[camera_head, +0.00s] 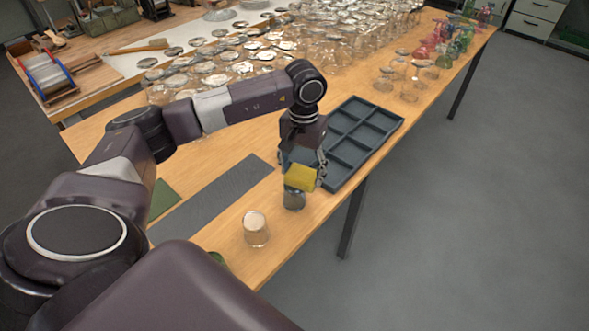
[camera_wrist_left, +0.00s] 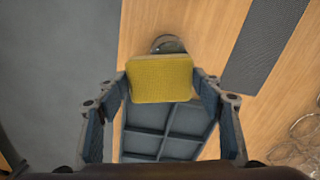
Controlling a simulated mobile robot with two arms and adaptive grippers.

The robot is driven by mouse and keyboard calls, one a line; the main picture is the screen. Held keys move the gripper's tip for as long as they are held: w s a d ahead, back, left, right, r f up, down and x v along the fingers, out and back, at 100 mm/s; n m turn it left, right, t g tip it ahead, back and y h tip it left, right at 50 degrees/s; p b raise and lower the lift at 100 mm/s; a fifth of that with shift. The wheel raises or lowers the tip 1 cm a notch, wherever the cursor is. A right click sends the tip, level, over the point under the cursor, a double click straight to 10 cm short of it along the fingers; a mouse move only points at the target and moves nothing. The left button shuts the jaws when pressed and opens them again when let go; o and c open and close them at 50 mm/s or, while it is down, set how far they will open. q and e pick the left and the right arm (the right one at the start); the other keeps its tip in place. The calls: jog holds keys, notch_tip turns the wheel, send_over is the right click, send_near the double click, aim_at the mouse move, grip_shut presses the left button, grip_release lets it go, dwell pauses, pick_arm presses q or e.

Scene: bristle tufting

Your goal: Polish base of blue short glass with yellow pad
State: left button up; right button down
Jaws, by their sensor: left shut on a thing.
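The blue short glass (camera_head: 293,201) stands on the wooden table near its front edge. In the left wrist view only a small part of the glass (camera_wrist_left: 168,44) shows beyond the pad. My left gripper (camera_head: 303,172) is above the glass, pointing down, and shut on the yellow pad (camera_head: 300,178). In the left wrist view the pad (camera_wrist_left: 160,78) sits between the two fingers. The pad overlaps the top end of the glass in the head view; I cannot tell whether they touch. My right gripper is not in view.
A dark compartment tray (camera_head: 395,129) lies right of the gripper. A clear glass (camera_head: 256,229) stands nearer on the left. A grey mat (camera_head: 215,196) and a green pad (camera_head: 162,199) lie left. Many clear glasses (camera_head: 335,35) crowd the back; coloured ones (camera_head: 445,45) stand back right.

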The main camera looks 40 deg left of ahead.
pick_arm(q)
jog(key=shift+w+d, duration=0.35)
jog(key=shift+a+r+p, duration=0.1)
jog(key=shift+r+p, duration=1.55)
jog(key=shift+r, duration=1.3)
notch_tip(320, 180, up, 3)
jog(key=shift+r+p, duration=0.1)
jog(key=shift+p, duration=0.5)
